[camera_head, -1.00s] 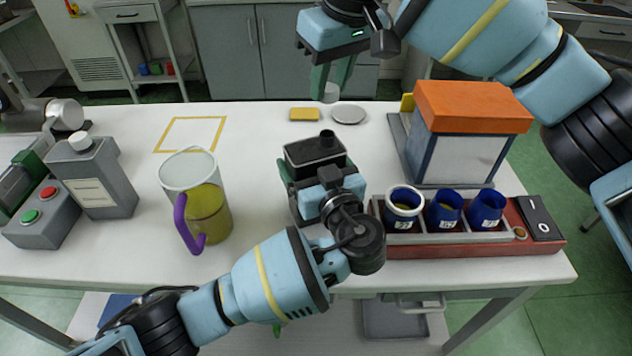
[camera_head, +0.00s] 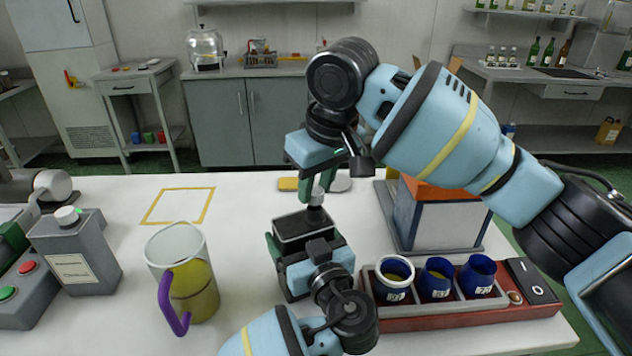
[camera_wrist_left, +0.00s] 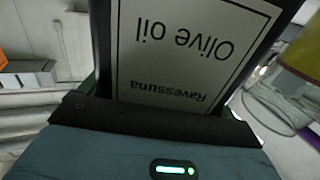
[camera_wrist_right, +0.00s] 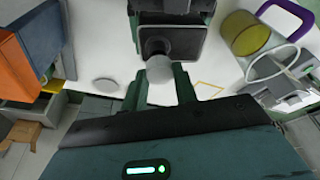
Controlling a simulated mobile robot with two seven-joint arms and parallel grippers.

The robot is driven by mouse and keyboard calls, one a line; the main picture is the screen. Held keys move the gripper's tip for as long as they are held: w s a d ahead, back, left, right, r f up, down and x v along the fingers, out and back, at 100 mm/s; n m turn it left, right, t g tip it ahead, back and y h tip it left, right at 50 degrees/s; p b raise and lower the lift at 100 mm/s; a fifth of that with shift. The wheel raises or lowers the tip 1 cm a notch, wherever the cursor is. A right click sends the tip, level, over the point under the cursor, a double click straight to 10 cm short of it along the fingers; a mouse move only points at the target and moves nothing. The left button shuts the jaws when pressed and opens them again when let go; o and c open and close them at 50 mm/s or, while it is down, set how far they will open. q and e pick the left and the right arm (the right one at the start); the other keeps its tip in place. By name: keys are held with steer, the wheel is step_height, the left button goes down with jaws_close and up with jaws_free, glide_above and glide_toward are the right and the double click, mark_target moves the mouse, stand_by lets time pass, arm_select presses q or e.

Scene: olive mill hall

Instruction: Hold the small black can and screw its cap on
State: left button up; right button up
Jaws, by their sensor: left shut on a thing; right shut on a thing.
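The small black can (camera_head: 302,228) stands upright, with a dark neck on its top. My left gripper (camera_head: 308,262) is shut around its body. In the left wrist view the can (camera_wrist_left: 195,60) shows its pale label, upside down, reading "Olive oil". My right gripper (camera_head: 318,188) points down, shut on a small light grey cap (camera_head: 317,198). In the right wrist view the cap (camera_wrist_right: 160,68) is between the green fingers, lined up closely with the can's dark neck (camera_wrist_right: 158,46). Whether cap and neck touch I cannot tell.
A jug (camera_head: 190,280) with yellow oil and a purple handle stands left of the can. A grey canister (camera_head: 75,255) is farther left. Blue cups (camera_head: 437,278) sit in a red rack at right. An orange-topped box (camera_head: 440,222) stands behind. A yellow outline (camera_head: 180,205) encloses bare table.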

mark_target(291, 232)
steer(key=shift+f, duration=0.85)
steer(key=shift+f, duration=0.55)
